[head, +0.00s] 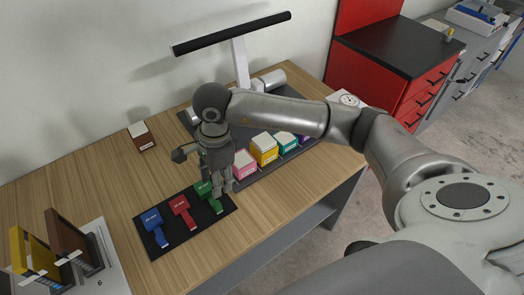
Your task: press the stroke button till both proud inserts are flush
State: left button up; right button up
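My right gripper (222,190) comes in from the right and points down over the table. Its fingers are at or just above the green T-shaped piece (207,190) and partly hide it. I cannot tell whether they touch it or how far apart they are. Four-sided boxes stand in a row on a dark mat: pink (239,164), yellow (264,149), teal (286,142) and purple (304,140), partly hidden. Several have pale tops. I cannot tell which things are the stroke button or the proud inserts. My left gripper is not in view.
A black tray (156,250) holds blue (153,222), red (182,207) and green pieces. A brown box (141,137) stands behind. Yellow (35,255) and brown (72,238) panels stand at left. A lamp (240,62) rises at the back. The table's middle left is clear.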

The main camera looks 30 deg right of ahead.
grip_shut()
dwell(1.2)
